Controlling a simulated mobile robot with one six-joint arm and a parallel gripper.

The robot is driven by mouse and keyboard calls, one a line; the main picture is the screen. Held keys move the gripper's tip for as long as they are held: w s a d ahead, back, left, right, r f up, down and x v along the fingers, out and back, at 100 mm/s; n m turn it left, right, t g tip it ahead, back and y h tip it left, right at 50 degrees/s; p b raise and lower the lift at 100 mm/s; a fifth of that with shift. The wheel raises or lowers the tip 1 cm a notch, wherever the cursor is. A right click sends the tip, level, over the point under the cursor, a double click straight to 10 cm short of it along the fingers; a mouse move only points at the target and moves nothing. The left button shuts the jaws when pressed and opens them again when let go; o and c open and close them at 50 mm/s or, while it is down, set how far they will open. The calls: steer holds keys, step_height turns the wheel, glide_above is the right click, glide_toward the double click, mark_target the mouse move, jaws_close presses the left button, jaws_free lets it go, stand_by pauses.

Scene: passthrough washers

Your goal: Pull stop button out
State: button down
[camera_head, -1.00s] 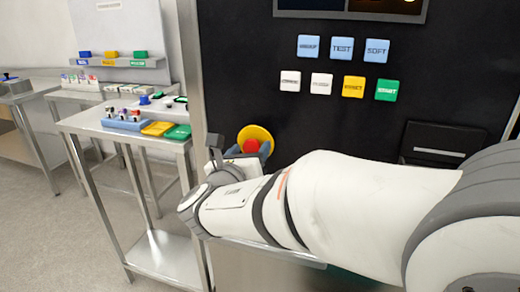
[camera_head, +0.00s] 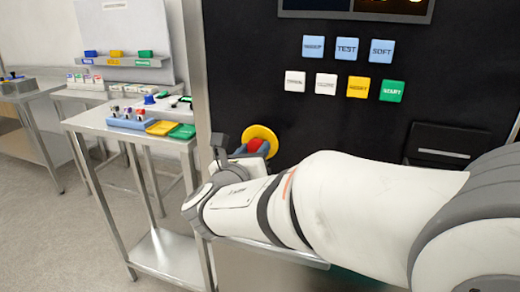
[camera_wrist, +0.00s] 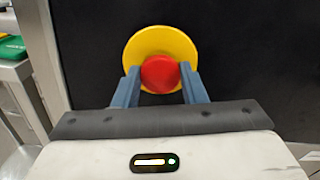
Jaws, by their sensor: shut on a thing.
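The stop button is a red knob (camera_wrist: 160,75) in front of a round yellow plate (camera_wrist: 160,42) on the black panel. In the head view the yellow plate (camera_head: 262,134) shows beside my wrist, and the red knob (camera_head: 256,145) is partly hidden by a finger. My gripper (camera_wrist: 160,84) has its two blue-grey fingers on either side of the red knob and is shut on it. In the head view my gripper (camera_head: 253,150) is at the knob, left of my arm. Whether the knob stands pulled out cannot be told.
Above on the black panel (camera_head: 240,80) are blue, white, yellow and green square buttons, including the green START button (camera_head: 392,91). A slotted black box (camera_head: 440,148) is at the right. A steel table (camera_head: 90,122) with a blue rack (camera_head: 132,122) stands at the left.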

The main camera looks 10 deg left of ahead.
steer(key=shift+s+a, duration=0.1)
steer(key=shift+s, duration=0.45)
steer(key=c, duration=0.9)
jaws_free()
steer(key=shift+s, duration=0.1)
steer(key=s, duration=0.2)
steer(key=s+p, duration=0.1)
steer(key=s, duration=0.4)
steer(key=shift+s+a, duration=0.3)
steer(key=shift+s, duration=0.05)
